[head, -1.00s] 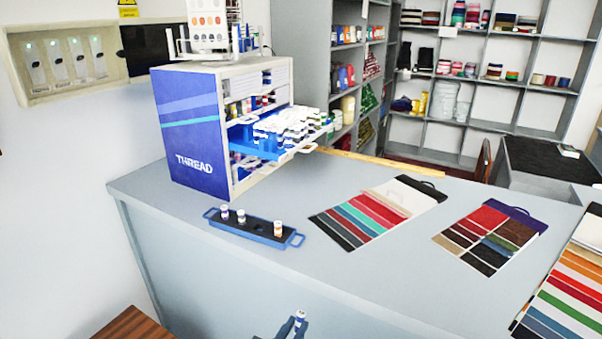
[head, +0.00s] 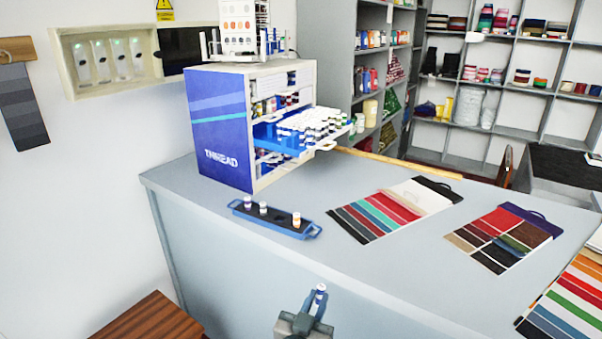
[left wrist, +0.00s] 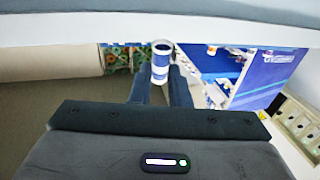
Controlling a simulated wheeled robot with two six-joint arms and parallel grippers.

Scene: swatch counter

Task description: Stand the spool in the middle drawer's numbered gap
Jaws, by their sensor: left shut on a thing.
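My left gripper (head: 312,308) is low in the head view, in front of the counter. It is shut on a spool (head: 320,290) with a white top and a blue band. In the left wrist view the spool (left wrist: 161,62) stands between the two fingertips (left wrist: 161,88). The blue middle drawer (head: 268,137) of the thread cabinet (head: 222,125) is pulled out and holds many spools in rows. The numbered gap is too small to make out. My right gripper is out of view.
A dark blue tray (head: 270,224) with 3 spools lies on the counter (head: 200,190) in front of the cabinet. Swatch cards (head: 365,222) and (head: 483,250) lie to the right. Bare counter lies around the tray. A wooden stool or table (head: 150,318) stands at lower left.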

